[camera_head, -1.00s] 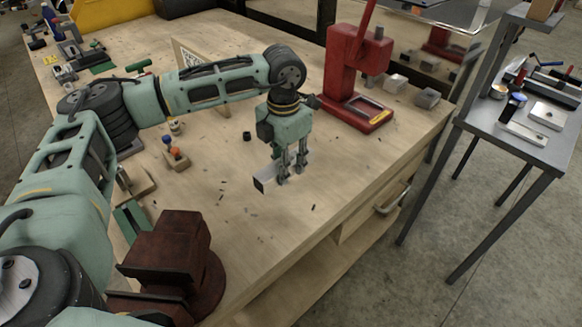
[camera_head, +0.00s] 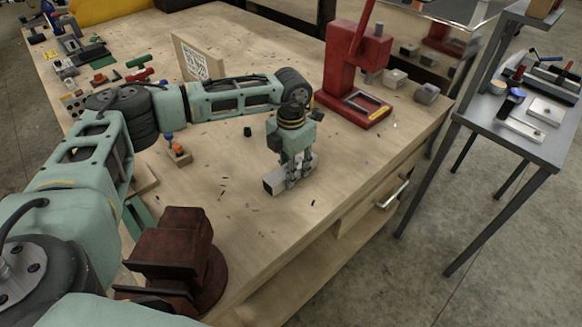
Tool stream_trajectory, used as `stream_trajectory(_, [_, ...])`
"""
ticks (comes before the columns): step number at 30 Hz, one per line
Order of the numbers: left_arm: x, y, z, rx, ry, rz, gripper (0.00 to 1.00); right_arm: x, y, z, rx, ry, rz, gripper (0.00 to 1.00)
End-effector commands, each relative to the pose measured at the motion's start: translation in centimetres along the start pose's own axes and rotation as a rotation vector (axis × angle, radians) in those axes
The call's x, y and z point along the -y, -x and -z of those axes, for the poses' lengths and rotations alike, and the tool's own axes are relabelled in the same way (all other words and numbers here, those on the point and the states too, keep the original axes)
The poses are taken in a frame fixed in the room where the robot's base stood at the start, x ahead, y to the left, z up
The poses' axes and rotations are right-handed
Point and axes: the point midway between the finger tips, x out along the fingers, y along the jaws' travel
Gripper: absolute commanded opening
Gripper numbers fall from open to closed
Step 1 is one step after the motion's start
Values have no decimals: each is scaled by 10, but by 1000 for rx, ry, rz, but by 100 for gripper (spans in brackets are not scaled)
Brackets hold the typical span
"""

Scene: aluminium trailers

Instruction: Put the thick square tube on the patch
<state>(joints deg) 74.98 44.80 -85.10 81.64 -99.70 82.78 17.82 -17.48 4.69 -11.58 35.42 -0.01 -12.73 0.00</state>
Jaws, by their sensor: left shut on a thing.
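The thick square tube (camera_head: 274,184) is a short silvery grey piece with a dark open end facing the lower left. My left gripper (camera_head: 298,178) points down over the bench and is shut on the tube. The tube lies level, at or just above the wooden bench top (camera_head: 235,215); I cannot tell if it touches. I cannot make out a patch; the tube and fingers hide the wood under them. My right gripper is not in view.
A red press (camera_head: 350,75) stands behind the gripper near the far right edge. A dark red vise (camera_head: 175,260) is at the front left. A black cylinder (camera_head: 247,131), a small block with coloured knobs (camera_head: 178,152) and a sign board (camera_head: 195,60) are left of the gripper.

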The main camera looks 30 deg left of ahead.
Motion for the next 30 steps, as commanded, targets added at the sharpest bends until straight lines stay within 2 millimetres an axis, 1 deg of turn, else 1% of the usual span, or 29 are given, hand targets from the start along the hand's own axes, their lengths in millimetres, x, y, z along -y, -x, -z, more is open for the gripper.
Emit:
stream_trajectory(1, [0,-1,0,0,0,0,33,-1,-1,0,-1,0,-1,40])
stream_trajectory(6, [0,-1,0,-1,0,0,48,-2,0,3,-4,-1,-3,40])
stream_trajectory(7, [0,0,0,-1,0,0,50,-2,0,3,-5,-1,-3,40])
stream_trajectory(14, [0,0,0,-1,0,0,50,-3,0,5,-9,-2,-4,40])
stream_trajectory(18, [0,5,0,0,0,0,50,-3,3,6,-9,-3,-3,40])
stream_trajectory(19, [0,6,0,1,0,-1,50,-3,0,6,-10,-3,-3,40])
stream_trajectory(23, [-1,26,-1,4,0,-2,50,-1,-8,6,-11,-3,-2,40])
stream_trajectory(30, [0,79,-1,4,-1,-1,50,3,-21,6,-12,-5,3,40])
